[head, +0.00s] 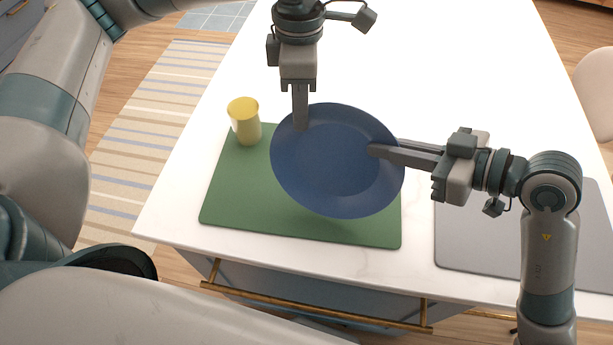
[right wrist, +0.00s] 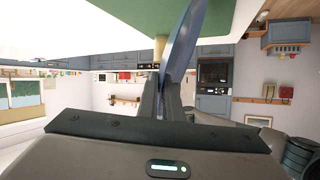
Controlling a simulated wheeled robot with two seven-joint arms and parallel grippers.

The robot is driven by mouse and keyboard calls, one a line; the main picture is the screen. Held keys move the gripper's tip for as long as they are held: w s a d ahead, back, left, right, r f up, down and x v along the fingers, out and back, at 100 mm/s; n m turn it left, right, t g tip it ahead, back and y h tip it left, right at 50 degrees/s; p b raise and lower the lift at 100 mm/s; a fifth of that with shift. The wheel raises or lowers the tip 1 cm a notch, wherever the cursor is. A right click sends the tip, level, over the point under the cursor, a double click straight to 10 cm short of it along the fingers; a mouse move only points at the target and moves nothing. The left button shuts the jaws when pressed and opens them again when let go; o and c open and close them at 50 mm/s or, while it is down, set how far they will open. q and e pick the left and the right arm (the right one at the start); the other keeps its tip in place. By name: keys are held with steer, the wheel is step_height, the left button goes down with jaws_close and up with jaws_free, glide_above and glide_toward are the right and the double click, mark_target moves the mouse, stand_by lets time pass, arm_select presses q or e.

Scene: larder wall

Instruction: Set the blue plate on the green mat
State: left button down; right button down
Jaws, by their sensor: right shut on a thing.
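The blue plate (head: 335,165) is held by its right rim in my right gripper (head: 372,151), which is shut on it. It appears to hang above the green mat (head: 235,205) and covers much of its right part. The right wrist view shows the plate (right wrist: 183,42) edge-on between the fingers, with part of the green mat (right wrist: 100,7) at the top. My left gripper (head: 301,128) points down at the plate's upper left rim, its fingertips overlapping the plate in the picture. Its fingers line up, so I cannot tell whether it grips the rim.
A yellow cup (head: 245,122) stands at the mat's back left corner, close to the plate. A grey mat (head: 470,245) lies to the right, partly behind my right arm. The white counter (head: 450,75) is clear behind. Its front edge has a brass rail (head: 320,309) below.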

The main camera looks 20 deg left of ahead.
arm_select(q)
steer(key=c, duration=2.4)
jaws_free()
steer(key=shift+d+f, duration=0.1)
steer(key=shift+f, duration=0.15)
arm_select(e)
steer(key=c, duration=2.4)
jaws_free()
steer(key=shift+s+a+f, duration=0.15)
steer(key=shift+f, duration=0.05)
arm_select(q)
steer(key=o, duration=0.4)
steer(key=shift+r, duration=0.1)
arm_select(e)
steer(key=o, duration=0.5)
steer(key=shift+c, duration=0.2)
arm_select(q)
steer(key=o, duration=0.8)
steer(key=shift+o, duration=0.2)
steer(key=shift+r, duration=0.15)
step_height(320, 180, up, 12)
steer(key=shift+w, duration=0.2)
arm_select(e)
steer(key=shift+o, duration=0.4)
steer(key=o, duration=0.7)
steer(key=shift+o, duration=0.2)
